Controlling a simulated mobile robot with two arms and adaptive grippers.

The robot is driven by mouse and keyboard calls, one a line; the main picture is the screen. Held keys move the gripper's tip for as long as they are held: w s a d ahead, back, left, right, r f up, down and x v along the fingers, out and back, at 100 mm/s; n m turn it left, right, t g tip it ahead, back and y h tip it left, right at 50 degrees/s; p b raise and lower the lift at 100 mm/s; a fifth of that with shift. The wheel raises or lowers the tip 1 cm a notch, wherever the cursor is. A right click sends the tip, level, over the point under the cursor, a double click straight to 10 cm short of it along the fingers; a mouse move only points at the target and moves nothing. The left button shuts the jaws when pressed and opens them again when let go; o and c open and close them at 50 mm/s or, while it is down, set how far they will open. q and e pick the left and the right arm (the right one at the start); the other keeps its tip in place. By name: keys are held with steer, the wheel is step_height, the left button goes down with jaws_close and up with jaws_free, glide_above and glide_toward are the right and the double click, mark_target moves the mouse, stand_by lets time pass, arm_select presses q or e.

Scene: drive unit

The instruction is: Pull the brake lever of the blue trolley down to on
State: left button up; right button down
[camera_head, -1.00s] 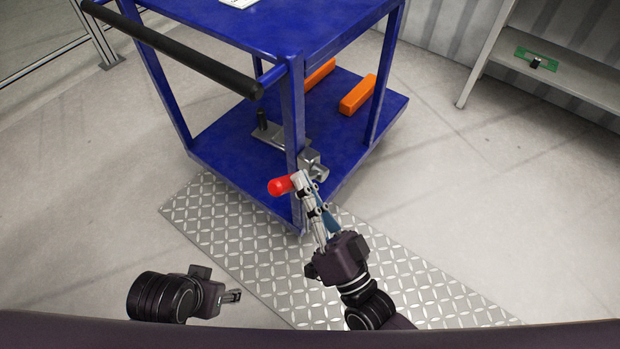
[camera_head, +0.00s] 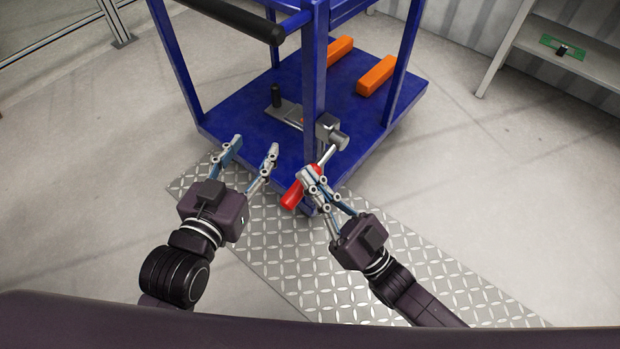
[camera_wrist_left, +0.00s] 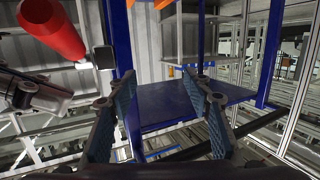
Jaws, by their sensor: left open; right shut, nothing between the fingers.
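The blue trolley (camera_head: 232,112) stands ahead, its lower deck near the floor. Its brake lever has a metal rod (camera_head: 327,156) from a grey pivot block and a red handle (camera_head: 292,194), which slants down toward the lower left, beyond the deck's near corner. My right gripper (camera_head: 310,175) is shut and empty at the handle's upper right; whether it touches the handle is unclear. My left gripper (camera_head: 255,146) is open and empty, left of the handle. In the left wrist view the red handle (camera_wrist_left: 50,30) is at upper left, outside the open fingers (camera_wrist_left: 158,95).
The trolley's front post (camera_head: 314,85) rises just behind the lever. A black push bar (camera_head: 235,18) crosses above. Orange blocks (camera_head: 377,76) lie on the deck. A tread plate (camera_head: 262,235) lies beneath my grippers. Shelving (camera_head: 570,65) stands at right; floor between is clear.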

arm_select(q)
steer(key=s+r+t+h+b, duration=0.2)
steer(key=r+t, duration=0.3)
steer(key=r, duration=0.5)
steer(key=s+r+t+h+b, duration=0.1)
steer(key=s+r+t, duration=0.3)
steer(key=r, duration=0.5)
steer(key=shift+s+d+r+t+h+b, duration=0.35)
steer(key=shift+t+h, duration=0.15)
steer(key=shift+t, duration=0.4)
arm_select(e)
step_height(320, 180, down, 5)
steer(key=n+g+y, duration=0.1)
steer(key=n+g, duration=0.1)
steer(key=n, duration=0.2)
steer(key=n+g+y, duration=0.2)
steer(key=n+g, duration=0.1)
steer(key=n, duration=0.1)
steer(key=shift+g, duration=0.3)
steer(key=shift+f, duration=0.15)
